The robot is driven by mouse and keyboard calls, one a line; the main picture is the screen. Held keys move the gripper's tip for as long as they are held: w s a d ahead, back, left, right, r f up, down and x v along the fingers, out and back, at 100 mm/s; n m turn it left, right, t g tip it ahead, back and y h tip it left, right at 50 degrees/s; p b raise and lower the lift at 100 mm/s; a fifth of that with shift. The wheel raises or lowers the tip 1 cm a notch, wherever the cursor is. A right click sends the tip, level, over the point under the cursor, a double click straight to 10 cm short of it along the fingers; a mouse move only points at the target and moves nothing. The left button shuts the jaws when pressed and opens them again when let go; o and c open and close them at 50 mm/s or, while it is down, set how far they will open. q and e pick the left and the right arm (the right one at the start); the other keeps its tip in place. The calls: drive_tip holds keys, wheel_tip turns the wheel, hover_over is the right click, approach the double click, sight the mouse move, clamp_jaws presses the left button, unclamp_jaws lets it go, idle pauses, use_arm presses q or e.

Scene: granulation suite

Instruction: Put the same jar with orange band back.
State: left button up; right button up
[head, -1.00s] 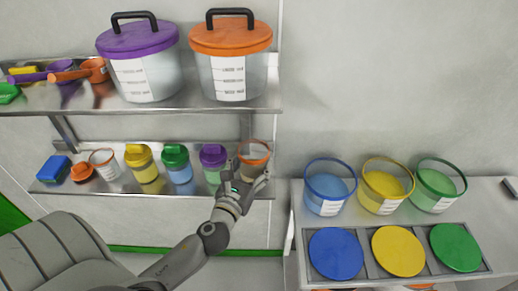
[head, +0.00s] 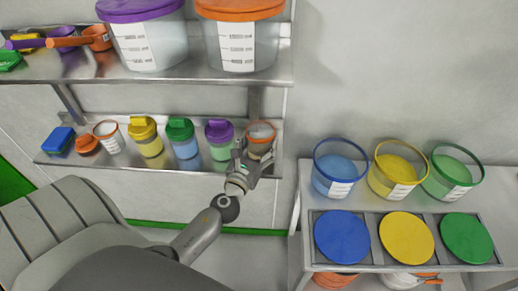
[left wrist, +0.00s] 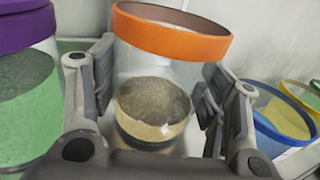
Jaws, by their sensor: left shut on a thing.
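The jar with the orange band (head: 261,134) is at the right end of the lower shelf (head: 150,166), right of the purple-lidded jar (head: 219,142). It is clear, open-topped and upright. My left gripper (head: 251,166) is shut on it from the front. In the left wrist view the orange band (left wrist: 172,38) circles the rim, with brownish material (left wrist: 152,105) low inside, between the two fingers. The fingers hide part of the jar's sides. I cannot tell whether its base touches the shelf. My right gripper is out of view.
Yellow-lidded (head: 146,140) and green-lidded (head: 183,142) jars, another orange-rimmed cup (head: 108,139), an orange lid (head: 87,146) and a blue block (head: 58,140) share the lower shelf. Large tubs (head: 240,50) stand above. Blue, yellow and green open tubs (head: 340,168) stand on the right-hand bench.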

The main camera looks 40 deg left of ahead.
use_arm(q)
drive_tip(key=shift+f, duration=0.15)
drive_tip(key=o, duration=1.3)
drive_tip(key=shift+f, duration=0.15)
drive_tip(key=o, duration=0.5)
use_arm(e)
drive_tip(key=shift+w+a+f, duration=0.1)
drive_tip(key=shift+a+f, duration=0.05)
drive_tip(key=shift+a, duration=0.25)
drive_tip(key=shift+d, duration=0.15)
use_arm(q)
drive_tip(key=shift+r, duration=0.3)
drive_tip(key=shift+b+v, duration=2.1)
drive_tip(key=shift+v, duration=3.95)
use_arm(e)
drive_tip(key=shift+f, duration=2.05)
